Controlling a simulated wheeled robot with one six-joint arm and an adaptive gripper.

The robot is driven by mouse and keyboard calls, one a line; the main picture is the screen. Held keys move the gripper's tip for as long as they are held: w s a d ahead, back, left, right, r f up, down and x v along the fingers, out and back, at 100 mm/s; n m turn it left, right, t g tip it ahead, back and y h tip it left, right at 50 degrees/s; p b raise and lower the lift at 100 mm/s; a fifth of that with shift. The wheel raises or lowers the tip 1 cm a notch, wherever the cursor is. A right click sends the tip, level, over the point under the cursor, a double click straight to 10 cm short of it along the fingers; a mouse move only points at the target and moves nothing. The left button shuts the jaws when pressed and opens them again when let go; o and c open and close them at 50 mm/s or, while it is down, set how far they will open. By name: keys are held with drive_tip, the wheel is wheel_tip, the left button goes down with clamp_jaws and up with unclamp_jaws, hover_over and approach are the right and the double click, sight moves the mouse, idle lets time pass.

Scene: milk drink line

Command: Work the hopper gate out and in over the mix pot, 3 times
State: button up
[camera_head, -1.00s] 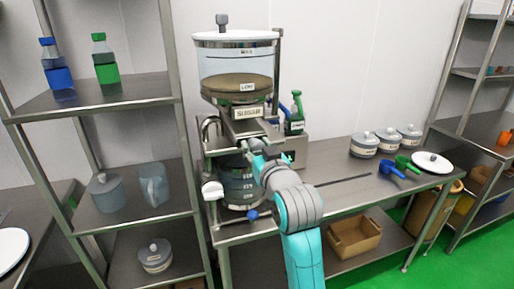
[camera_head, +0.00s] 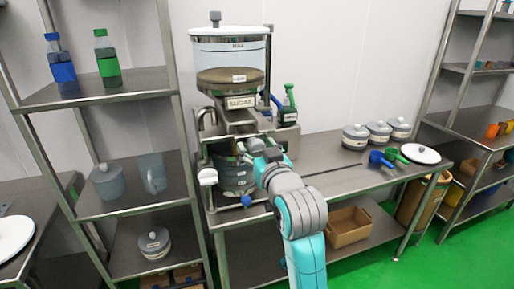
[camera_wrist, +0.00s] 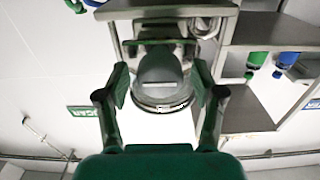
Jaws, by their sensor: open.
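The hopper (camera_head: 230,78) with its SUGAR label stands on a steel stand at the bench's left end. The steel gate area (camera_head: 238,127) lies under it; how far the gate stands out I cannot tell. The mix pot (camera_head: 231,178), a grey banded vessel, sits below, partly hidden by my arm. My gripper (camera_head: 262,150) is in front and right of the pot's top. The block may be the gate's handle; contact is not visible.
A white knob (camera_head: 207,177) and a blue knob (camera_head: 246,201) are at the stand's front. Green spray bottle (camera_head: 289,105) stands behind right. Lidded jars (camera_head: 355,137) and blue (camera_head: 379,159) and green scoops (camera_head: 396,155) lie right. The bench middle is mostly clear.

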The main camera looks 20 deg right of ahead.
drive_tip(key=s, duration=0.7)
drive_tip(key=shift+s, duration=0.25)
idle(1.0)
drive_tip(key=w, duration=0.8)
idle(0.4)
